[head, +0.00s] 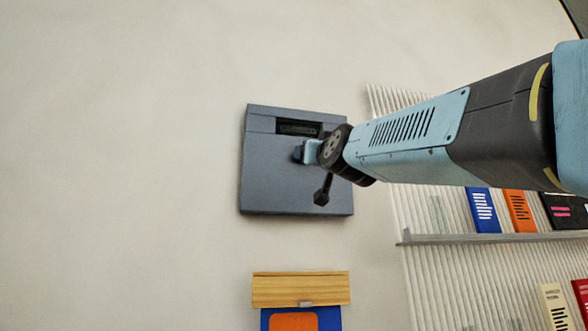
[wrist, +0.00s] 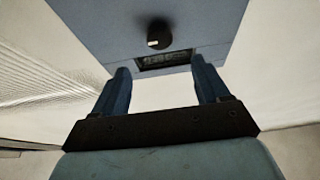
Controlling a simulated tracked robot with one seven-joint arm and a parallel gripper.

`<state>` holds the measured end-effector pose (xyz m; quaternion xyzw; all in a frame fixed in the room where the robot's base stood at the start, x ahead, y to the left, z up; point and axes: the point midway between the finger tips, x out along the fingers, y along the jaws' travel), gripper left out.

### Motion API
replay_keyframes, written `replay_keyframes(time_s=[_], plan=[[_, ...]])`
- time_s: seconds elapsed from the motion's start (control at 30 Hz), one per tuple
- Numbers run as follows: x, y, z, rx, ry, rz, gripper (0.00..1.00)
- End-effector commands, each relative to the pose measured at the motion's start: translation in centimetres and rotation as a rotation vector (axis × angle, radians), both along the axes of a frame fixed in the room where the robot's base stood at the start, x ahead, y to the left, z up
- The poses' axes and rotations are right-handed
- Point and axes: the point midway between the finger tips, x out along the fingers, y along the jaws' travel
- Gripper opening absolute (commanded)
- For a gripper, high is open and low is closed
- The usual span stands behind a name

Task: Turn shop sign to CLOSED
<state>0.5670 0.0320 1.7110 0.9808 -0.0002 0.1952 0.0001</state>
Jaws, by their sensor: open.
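The shop sign is a flat blue-grey box (head: 262,170) on the pale wall. A dark window (head: 297,128) is set in its upper part, with lettering too small to read. In the wrist view, the sign's face (wrist: 100,25) fills the top, with a round dark knob (wrist: 160,36) bearing a white mark and the window (wrist: 165,62) nearer me. My gripper (head: 300,152) is in front of the sign's upper right half. In the wrist view my gripper (wrist: 158,66) has its two fingers apart, nothing between them, and the knob ahead, apart from them. In the head view I cannot make out the knob.
A ribbed white panel (head: 415,280) with a shelf ledge (head: 490,239) and several coloured boxes is at the right, partly behind my arm. A wooden block (head: 300,288) above a blue and orange item (head: 293,321) is below the sign. The wall left of the sign is bare.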

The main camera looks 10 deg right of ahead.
Motion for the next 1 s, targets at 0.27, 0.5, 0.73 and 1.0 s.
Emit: replay_keyframes(time_s=[0.27, 0.5, 0.73, 1.0], plan=[[-2.3, 0.0, -1.0, 0.000, 0.000, 0.000, 0.75], [-2.5, 0.0, -1.1, 0.000, 0.001, 0.000, 0.75], [-2.5, 0.0, -1.1, 0.000, 0.001, 0.000, 0.75], [-2.3, 0.1, -2.3, -0.004, 0.032, 0.006, 0.75]])
